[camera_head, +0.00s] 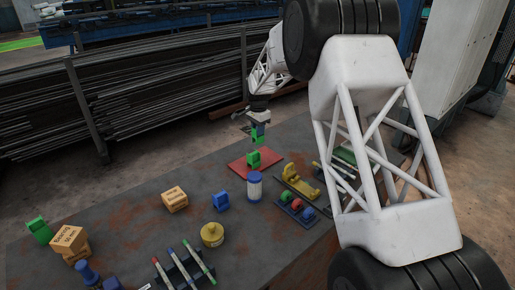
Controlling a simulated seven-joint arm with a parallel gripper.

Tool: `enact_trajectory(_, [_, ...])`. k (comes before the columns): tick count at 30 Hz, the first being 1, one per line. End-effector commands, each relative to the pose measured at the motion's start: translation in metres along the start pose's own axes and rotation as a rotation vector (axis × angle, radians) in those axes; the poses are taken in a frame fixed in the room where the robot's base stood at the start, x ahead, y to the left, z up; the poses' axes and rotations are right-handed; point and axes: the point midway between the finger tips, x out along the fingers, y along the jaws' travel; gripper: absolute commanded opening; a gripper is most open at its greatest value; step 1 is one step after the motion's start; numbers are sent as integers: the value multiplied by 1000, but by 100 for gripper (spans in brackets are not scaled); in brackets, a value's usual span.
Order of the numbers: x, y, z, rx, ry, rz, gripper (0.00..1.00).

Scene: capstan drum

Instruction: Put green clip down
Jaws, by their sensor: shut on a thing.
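My gripper (258,128) is small in view, above the red mat (236,164) towards the back of the table. It is shut on a green clip (257,138), which hangs below the fingers. Another green piece (254,159) stands on the red mat just below the held clip; whether the two touch is too small to tell. A further green clip-like block (40,230) is at the table's far left.
A white cylinder with blue ends (254,187) stands in front of the mat. A blue clip (220,201), wooden block (174,199) and yellow drum (212,234) are nearby. Bare table is left of the mat.

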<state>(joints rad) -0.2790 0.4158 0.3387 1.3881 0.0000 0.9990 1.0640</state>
Motion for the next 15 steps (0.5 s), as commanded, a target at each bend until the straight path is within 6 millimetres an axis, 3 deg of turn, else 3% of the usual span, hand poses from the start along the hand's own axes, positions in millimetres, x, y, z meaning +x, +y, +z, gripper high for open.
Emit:
enact_trajectory(6, [21, 0, 0, 0, 0, 0, 0])
enact_trajectory(15, [22, 0, 0, 0, 0, 0, 0])
